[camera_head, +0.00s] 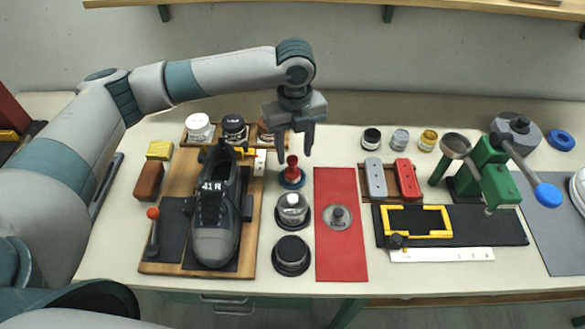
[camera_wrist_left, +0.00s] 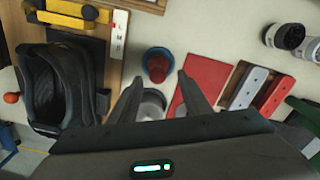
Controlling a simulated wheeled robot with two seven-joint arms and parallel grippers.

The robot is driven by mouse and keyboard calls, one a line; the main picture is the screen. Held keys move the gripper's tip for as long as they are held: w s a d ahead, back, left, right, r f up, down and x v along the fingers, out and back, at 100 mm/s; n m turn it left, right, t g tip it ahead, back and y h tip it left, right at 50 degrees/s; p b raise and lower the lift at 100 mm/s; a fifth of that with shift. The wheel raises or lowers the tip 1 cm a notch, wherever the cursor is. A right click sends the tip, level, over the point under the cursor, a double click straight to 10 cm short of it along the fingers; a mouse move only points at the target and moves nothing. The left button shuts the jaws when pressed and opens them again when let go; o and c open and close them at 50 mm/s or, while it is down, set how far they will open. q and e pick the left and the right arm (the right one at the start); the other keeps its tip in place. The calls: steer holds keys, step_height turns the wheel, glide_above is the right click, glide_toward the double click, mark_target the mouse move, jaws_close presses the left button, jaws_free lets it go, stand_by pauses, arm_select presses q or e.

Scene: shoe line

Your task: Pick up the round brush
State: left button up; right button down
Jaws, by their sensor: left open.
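A small round piece with a red knob (camera_head: 292,164) on a dark blue round base stands on the bench, right of the shoe; it looks like the round brush. My left gripper (camera_head: 294,151) is open and empty, pointing down just above and behind it. In the left wrist view the red-topped piece (camera_wrist_left: 157,65) shows just past the gap between the two fingertips (camera_wrist_left: 160,86), with no visible contact. Its lower part is partly covered by the red knob in that view. My right gripper is not in view.
A black shoe (camera_head: 215,220) stands on a wooden board at left. Jars (camera_head: 234,128) stand behind. A red mat (camera_head: 340,265) and a green press (camera_head: 490,172) are to the right.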

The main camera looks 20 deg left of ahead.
mark_target(292, 157)
arm_select(q)
steer(key=shift+a+f+p, duration=0.2)
steer(key=shift+f+p, duration=0.45)
steer(key=shift+f, duration=1.4)
jaws_close()
